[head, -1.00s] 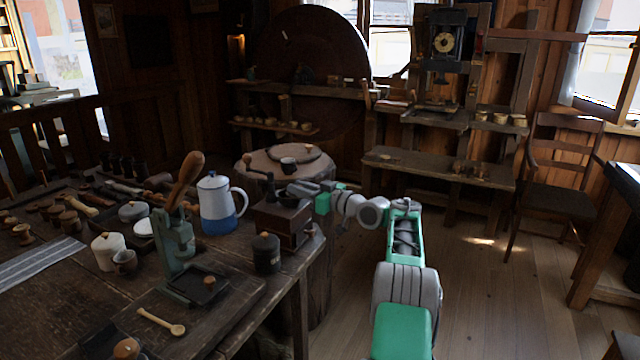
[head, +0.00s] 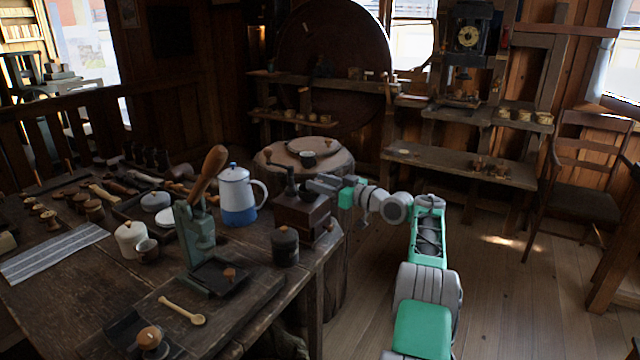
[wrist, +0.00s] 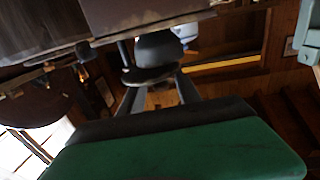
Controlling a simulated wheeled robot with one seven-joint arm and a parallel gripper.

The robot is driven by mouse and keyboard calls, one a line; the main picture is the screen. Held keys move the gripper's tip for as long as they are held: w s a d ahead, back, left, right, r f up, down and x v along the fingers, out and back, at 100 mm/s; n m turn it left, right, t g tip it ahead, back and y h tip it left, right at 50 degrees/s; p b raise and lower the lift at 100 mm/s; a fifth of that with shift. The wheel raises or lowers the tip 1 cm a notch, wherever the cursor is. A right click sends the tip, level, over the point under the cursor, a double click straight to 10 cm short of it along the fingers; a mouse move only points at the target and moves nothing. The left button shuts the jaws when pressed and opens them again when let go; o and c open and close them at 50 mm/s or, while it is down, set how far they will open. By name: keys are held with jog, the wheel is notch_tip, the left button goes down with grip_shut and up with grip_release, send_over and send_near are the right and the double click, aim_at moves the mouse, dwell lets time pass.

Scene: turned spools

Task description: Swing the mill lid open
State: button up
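The mill (head: 300,218) is a dark wooden box at the table's right corner, with dark metal parts and a crank on top. My gripper (head: 314,186) is at the mill's top, reaching in from the right. In the wrist view the mill's wooden body (wrist: 140,12) fills the upper part. A dark rounded dome with a rim (wrist: 158,48) lies just past my fingertips; it looks like the mill's top. My two fingers (wrist: 157,88) are spread apart with a gap between them. I cannot tell whether they touch the mill. The lid's edge is too small to make out.
A dark lidded jar (head: 285,248) stands in front of the mill. A white and blue pot (head: 237,198) and a green lever press (head: 197,235) stand to its left. A round stump table (head: 335,160) with a cup is behind. The floor (head: 500,290) at right is clear.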

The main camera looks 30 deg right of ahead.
jog(key=shift+s+d, duration=0.1)
jog(key=v, duration=0.7)
jog(key=shift+s, duration=0.25)
jog(key=shift+d, duration=0.1)
jog(key=shift+c, duration=0.4)
